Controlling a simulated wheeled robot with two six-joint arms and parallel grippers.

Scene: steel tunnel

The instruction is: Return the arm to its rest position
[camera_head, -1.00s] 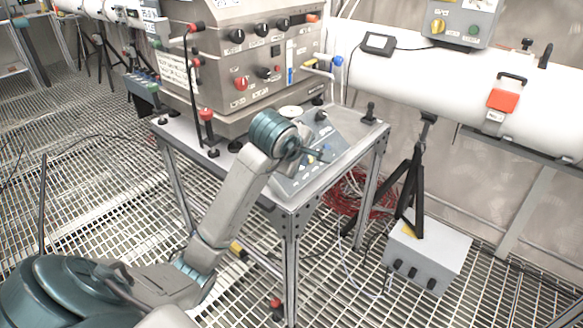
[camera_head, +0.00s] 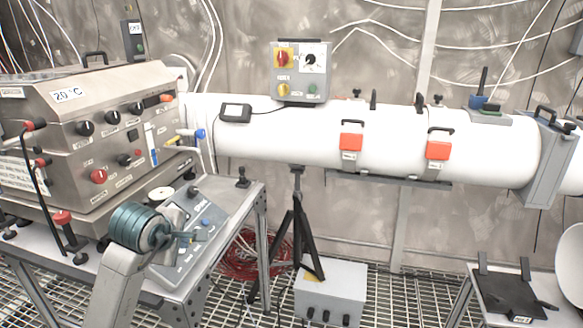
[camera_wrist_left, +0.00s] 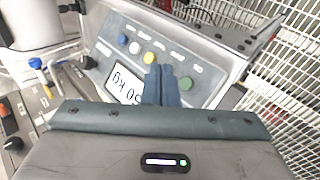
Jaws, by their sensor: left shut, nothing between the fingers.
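My left arm comes in from the lower left of the head view, and its teal wrist stands over the steel table (camera_head: 225,240). My left gripper (camera_head: 196,236) is shut and empty, with its tips over the grey control panel (camera_head: 183,262). My right gripper is not in view.
A steel control box (camera_head: 105,150) with knobs stands behind the arm. A white tube (camera_head: 290,130) runs along the wall. A black tripod (camera_head: 296,235) and a grey box (camera_head: 330,292) stand on the grating, right of the table. A second table (camera_head: 470,300) is at lower right.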

